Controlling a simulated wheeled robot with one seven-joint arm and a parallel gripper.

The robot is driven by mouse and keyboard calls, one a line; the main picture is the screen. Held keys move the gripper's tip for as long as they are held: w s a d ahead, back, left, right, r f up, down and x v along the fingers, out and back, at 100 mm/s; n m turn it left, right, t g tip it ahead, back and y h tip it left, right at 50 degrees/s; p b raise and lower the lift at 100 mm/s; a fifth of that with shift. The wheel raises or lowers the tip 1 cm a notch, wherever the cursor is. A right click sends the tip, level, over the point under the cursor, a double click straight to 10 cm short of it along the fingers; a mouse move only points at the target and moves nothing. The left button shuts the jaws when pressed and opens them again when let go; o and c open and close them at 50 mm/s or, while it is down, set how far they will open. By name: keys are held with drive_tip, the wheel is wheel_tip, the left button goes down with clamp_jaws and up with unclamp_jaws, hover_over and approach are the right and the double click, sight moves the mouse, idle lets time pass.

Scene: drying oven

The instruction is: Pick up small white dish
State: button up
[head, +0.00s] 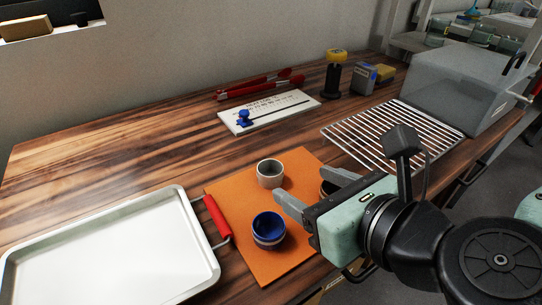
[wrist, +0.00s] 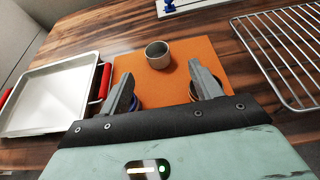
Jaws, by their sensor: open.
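The small white dish (head: 270,174) looks like a pale grey-white cup and stands upright on the orange mat (head: 243,189). It also shows in the wrist view (wrist: 158,55), ahead of my fingers and roughly between their lines. My gripper (head: 303,186) is open and empty, to the right of the dish in the head view and apart from it. In the wrist view my gripper (wrist: 160,73) has its two fingers spread wide.
A blue dish (head: 268,229) stands on the mat near one finger. A darker dish (head: 327,188) is partly hidden behind my gripper. A white tray (head: 110,250) with red handles lies left. A wire rack (head: 385,135), a white board (head: 268,111) and a grey oven (head: 460,88) stand farther back.

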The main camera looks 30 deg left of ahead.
sight(265, 166)
drive_tip(key=a+p, duration=0.1)
drive_tip(key=p, duration=0.2)
drive_tip(key=shift+f, duration=0.15)
drive_tip(key=shift+w+a+f+b, duration=0.4)
drive_tip(key=shift+w+a+f, duration=0.05)
drive_tip(key=shift+a+f, duration=0.3)
drive_tip(key=shift+r+b+x, duration=0.1)
drive_tip(key=shift+b+x, duration=0.2)
drive_tip(key=shift+x, duration=1.15)
drive_tip(key=shift+r+b+x, duration=0.15)
drive_tip(key=shift+b+x, duration=0.1)
drive_tip(key=shift+x, duration=1.2)
drive_tip(key=shift+a, duration=0.15)
drive_tip(key=c, duration=1)
